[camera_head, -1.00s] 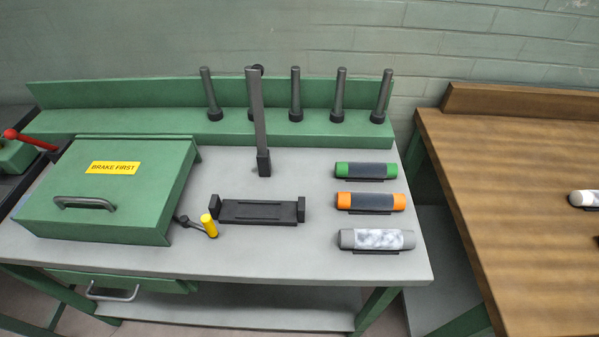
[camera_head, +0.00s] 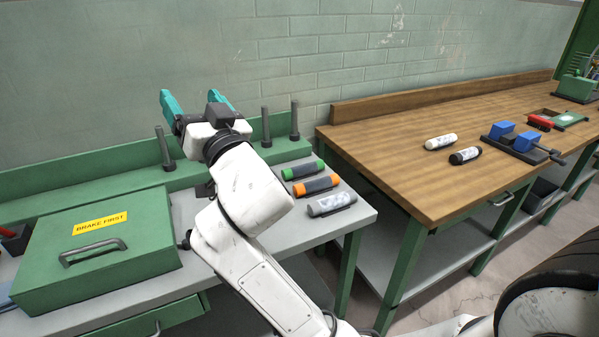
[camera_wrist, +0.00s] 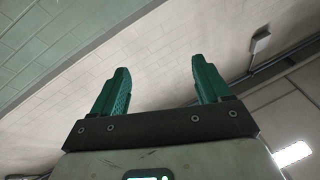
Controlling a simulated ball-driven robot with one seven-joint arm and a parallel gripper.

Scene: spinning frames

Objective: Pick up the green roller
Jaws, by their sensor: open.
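The green roller (camera_head: 302,171) is a dark cylinder with green ends. It lies on the grey top of the green bench, behind the orange roller (camera_head: 316,186) and the grey-white roller (camera_head: 331,204). My gripper (camera_head: 196,99) is raised above the back of the bench, to the left of the green roller and apart from it. Its two teal fingers are spread and empty, pointing up. In the wrist view the open fingers (camera_wrist: 160,88) show only wall and ceiling, with no roller between them.
A green box (camera_head: 95,255) labelled "BRAKE FIRST" sits at the bench's left. Upright dark posts (camera_head: 265,127) stand along the back ledge. A wooden table (camera_head: 400,165) on the right holds a white roller (camera_head: 440,142), a black-and-white roller (camera_head: 465,155) and a blue clamp-like device (camera_head: 515,137).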

